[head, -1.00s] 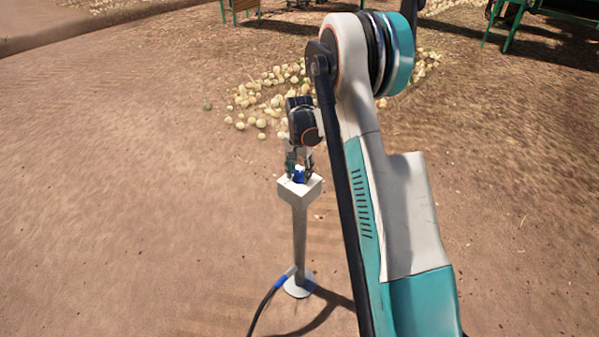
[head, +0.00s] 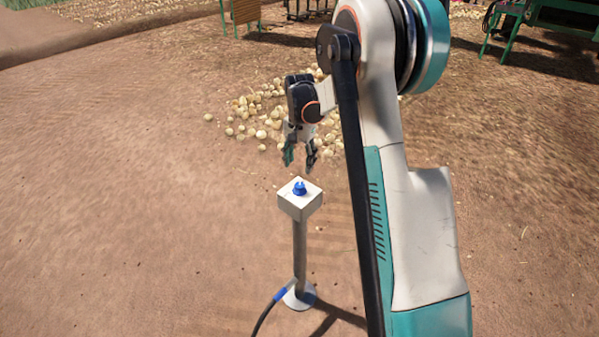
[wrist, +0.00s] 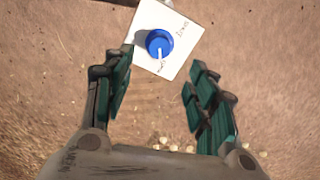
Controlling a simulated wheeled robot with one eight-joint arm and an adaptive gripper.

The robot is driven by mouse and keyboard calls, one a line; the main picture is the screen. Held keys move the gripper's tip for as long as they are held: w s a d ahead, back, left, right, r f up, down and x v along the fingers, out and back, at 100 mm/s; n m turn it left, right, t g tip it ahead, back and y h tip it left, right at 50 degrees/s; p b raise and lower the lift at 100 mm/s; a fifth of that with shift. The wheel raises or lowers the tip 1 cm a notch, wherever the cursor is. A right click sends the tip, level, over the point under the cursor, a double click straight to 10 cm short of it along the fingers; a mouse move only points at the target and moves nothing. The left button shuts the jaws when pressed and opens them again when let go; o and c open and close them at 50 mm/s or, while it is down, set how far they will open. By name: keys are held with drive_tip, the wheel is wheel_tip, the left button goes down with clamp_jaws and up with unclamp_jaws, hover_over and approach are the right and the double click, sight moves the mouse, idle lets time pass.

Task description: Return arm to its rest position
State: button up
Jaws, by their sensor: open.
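My gripper (head: 300,160) is open and empty. It hangs with its fingers pointing down, above and apart from a white box with a blue knob. The white box (head: 301,206) sits on top of a grey post. The blue knob (head: 300,188) is on the box's top face. In the wrist view the blue knob (wrist: 159,43) has a white pointer line, and the white box top (wrist: 184,31) carries small lettering too small to read surely. The knob lies beyond the two spread green fingers (wrist: 160,97).
The post (head: 300,250) stands on a round base with a dark cable running off it. A pile of onions (head: 262,115) lies on the ground behind my gripper. Green-legged equipment (head: 560,20) stands at the back right. The dirt ground at left is clear.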

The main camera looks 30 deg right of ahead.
drive_tip(key=shift+r, duration=0.9)
drive_tip(key=s+a+r+n+t+p, duration=0.3)
drive_tip(key=s+a+r+n, duration=0.2)
drive_tip(key=s+a+r, duration=1.05)
drive_tip(key=s+a+f+n+t+b, duration=0.1)
drive_tip(key=s+a+n+t, duration=0.1)
drive_tip(key=s, duration=0.5)
drive_tip(key=s+a+f+n+t+b, duration=0.1)
drive_tip(key=s+n, duration=0.3)
drive_tip(key=s, duration=0.4)
drive_tip(key=shift+s+a+t+b, duration=0.25)
drive_tip(key=shift+a+t+b, duration=0.25)
drive_tip(key=shift+t, duration=0.1)
